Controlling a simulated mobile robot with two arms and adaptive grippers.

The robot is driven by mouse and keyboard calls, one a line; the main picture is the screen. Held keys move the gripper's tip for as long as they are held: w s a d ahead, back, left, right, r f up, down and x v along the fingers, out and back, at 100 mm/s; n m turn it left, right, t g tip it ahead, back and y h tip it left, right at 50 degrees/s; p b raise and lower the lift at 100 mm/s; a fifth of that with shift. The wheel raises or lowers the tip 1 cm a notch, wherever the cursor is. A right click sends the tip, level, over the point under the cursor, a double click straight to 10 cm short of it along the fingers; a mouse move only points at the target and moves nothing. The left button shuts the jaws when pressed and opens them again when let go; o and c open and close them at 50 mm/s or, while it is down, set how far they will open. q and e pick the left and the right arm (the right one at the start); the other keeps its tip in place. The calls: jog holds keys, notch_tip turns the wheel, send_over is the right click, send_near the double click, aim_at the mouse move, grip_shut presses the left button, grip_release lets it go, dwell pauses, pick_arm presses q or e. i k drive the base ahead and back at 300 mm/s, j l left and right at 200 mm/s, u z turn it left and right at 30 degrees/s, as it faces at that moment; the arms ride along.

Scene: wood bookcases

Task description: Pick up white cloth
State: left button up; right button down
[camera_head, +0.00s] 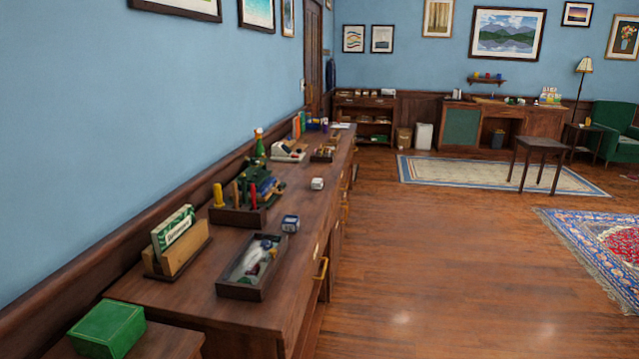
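I cannot make out a white cloth for certain. A dark open tray (246,292) on the near part of the long wooden cabinet (290,318) holds small mixed items, some pale or white, too small to tell apart. A small white object (317,184) sits farther along the cabinet top, and a white and red item (287,153) stands beyond it near the wall. Neither of my grippers is in view.
A green box (107,329) is at the near left, with a card holder (176,243), a blue and white small box (290,223) and a pencil stand (238,215) on the cabinet. A small table (540,145) stands farther back.

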aim_at(317, 184)
jog(key=i+l, duration=0.25)
jog(key=i, duration=0.25)
jog(key=i+l, duration=0.25)
jog(key=i, duration=0.25)
jog(key=i+l+z, duration=0.1)
jog(key=i+l, duration=0.15)
jog(key=i, duration=0.3)
